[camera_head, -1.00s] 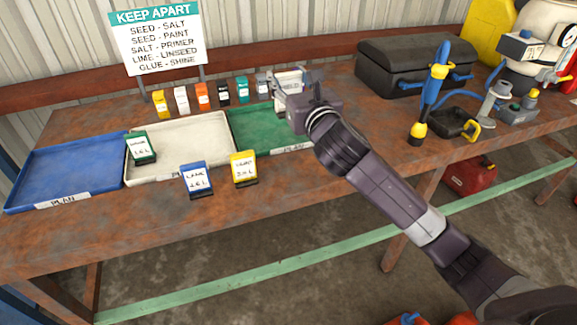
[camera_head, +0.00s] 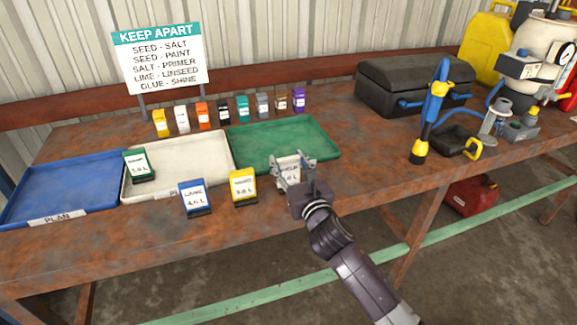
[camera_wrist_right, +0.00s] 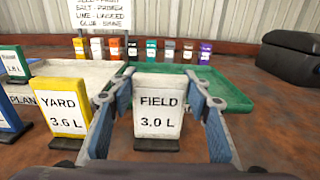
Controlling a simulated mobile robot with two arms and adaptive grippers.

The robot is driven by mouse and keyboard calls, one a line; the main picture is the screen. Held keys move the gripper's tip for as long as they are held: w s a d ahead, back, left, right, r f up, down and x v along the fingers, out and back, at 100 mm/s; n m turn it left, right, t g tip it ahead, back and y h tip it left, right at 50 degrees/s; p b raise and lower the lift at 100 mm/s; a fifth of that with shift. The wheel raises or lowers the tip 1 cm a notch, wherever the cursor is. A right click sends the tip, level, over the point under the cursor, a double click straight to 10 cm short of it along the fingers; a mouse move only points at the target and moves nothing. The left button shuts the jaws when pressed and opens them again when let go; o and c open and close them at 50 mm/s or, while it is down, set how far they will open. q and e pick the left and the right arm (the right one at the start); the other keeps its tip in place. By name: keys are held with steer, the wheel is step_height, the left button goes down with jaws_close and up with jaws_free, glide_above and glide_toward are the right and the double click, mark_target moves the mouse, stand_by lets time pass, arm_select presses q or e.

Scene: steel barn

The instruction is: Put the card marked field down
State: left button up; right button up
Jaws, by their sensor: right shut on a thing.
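The pale card marked FIELD 3.0 L (camera_wrist_right: 158,106) stands upright on a dark foot between the blue-padded fingers of my right gripper (camera_wrist_right: 160,90) in the wrist view. In the head view my right gripper (camera_head: 293,178) is shut on this card (camera_head: 289,167), by the bench's front edge, just in front of the green tray (camera_head: 328,154). I cannot tell whether the card's foot touches the bench. My left gripper is not in view.
To the left stand a yellow card (camera_head: 242,186), a blue card (camera_head: 195,197) and a green card (camera_head: 138,165) at the white tray (camera_head: 205,148). A blue tray (camera_head: 60,190) lies further left. Several small coloured cards line the back. A black toolbox (camera_head: 410,85) is behind right.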

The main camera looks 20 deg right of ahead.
steer(key=shift+f, duration=0.35)
steer(key=shift+f, duration=0.1)
steer(key=o, duration=1.5)
steer(key=s+b, duration=0.1)
steer(key=s, duration=1.1)
steer(key=shift+d, duration=0.2)
